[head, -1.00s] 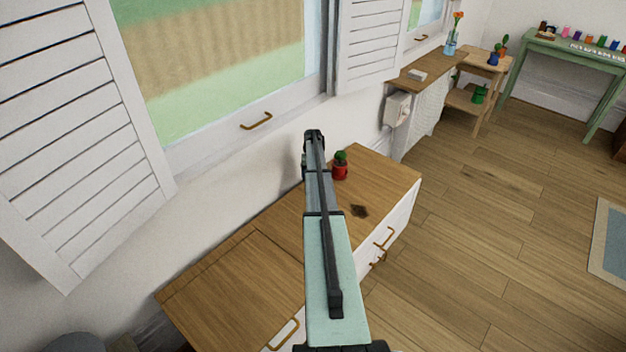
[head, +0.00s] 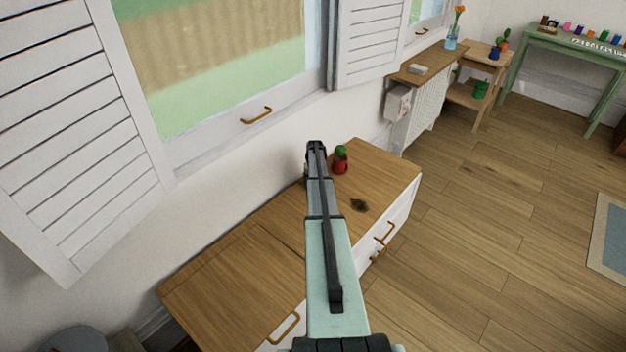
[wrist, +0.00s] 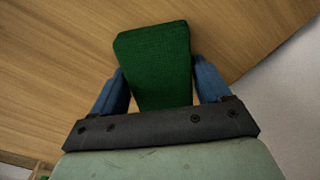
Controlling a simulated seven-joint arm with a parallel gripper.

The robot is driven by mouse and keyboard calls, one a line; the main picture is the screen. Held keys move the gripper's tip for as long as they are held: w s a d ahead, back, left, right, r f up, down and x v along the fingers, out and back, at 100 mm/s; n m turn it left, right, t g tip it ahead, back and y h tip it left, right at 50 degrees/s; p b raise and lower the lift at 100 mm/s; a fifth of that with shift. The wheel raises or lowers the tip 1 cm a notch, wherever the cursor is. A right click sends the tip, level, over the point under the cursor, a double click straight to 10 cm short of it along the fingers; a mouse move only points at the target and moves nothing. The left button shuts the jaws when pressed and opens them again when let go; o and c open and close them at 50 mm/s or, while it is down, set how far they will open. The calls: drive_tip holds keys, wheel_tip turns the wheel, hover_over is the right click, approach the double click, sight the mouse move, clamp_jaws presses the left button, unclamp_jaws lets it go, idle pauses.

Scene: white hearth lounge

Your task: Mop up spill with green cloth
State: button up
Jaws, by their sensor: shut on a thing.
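The green cloth (wrist: 155,62) shows in the wrist view between the two blue fingers of my gripper (wrist: 160,82). The gripper is shut on it, and the cloth sticks out past the fingers over a wooden surface. In the head view my arm hides the cloth, and the fingers cannot be made out at the arm's far end. The spill is a small dark brown patch (head: 359,205) on the wooden cabinet top (head: 385,170), just right of my arm. The spill does not show in the wrist view.
A small cactus in a red pot (head: 340,162) stands on the cabinet close to the right of my arm's far end. The window wall with a white shutter (head: 60,130) runs behind the cabinet. The wooden floor (head: 480,240) to the right is open.

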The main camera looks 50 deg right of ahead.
drive_tip(key=shift+s+a+f, duration=0.1)
drive_tip(key=shift+s, duration=3.05)
drive_tip(key=w, duration=0.7)
drive_tip(key=shift+w, duration=0.2)
drive_tip(key=shift+s, duration=3.55)
drive_tip(key=shift+w, duration=3.6)
drive_tip(key=shift+r, duration=4.05)
